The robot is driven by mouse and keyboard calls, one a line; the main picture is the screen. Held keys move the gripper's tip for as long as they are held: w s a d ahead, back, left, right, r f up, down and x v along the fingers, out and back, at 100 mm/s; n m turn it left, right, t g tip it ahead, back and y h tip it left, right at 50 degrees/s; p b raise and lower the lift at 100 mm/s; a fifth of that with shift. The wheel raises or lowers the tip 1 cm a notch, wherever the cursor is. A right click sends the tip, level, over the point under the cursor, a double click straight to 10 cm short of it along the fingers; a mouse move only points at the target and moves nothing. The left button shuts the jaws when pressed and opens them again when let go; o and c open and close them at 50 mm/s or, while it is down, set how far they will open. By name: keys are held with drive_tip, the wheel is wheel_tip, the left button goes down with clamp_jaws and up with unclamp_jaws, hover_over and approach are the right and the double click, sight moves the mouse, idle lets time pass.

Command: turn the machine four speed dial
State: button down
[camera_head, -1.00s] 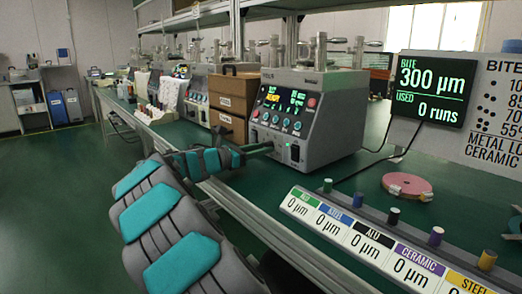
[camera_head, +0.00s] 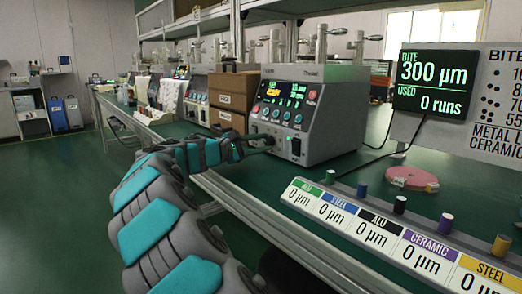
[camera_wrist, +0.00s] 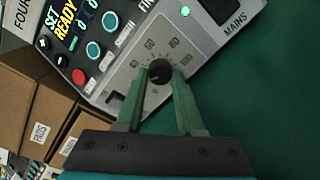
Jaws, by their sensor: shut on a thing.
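The speed dial (camera_wrist: 159,73) is a small black knob on the grey front panel of the machine, with a printed scale around it, seen in the wrist view. My gripper (camera_wrist: 158,88) has its two green fingers on either side of the knob, shut on it. The machine (camera_head: 318,120) stands on the green bench in the head view, its display lit. In the wrist view the display (camera_wrist: 62,22) reads SET and READY, and part of the word FOUR shows at the upper left. In the head view my gripper (camera_head: 268,140) reaches the lower front panel, and the dial is hidden there.
Brown boxes (camera_head: 232,95) stand close to the machine's left side. A red button (camera_wrist: 79,76) and teal buttons (camera_wrist: 93,49) lie near the dial. A pink disc (camera_head: 411,178), a row of coloured cylinders and a label strip (camera_head: 375,232) are at the bench's right.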

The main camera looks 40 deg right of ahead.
drive_tip(key=shift+m+b, duration=0.5)
drive_tip(key=shift+m, duration=0.3)
drive_tip(key=c, duration=0.5)
unclamp_jaws()
drive_tip(key=shift+w+a+r, duration=0.1)
drive_tip(key=shift+w+a, duration=0.05)
drive_tip(key=shift+a, duration=1.15)
drive_tip(key=shift+w+a+r, duration=0.1)
drive_tip(key=shift+w+a, duration=0.1)
drive_tip(key=shift+a, duration=1.05)
drive_tip(key=shift+w+a, duration=0.15)
drive_tip(key=shift+a, duration=1.15)
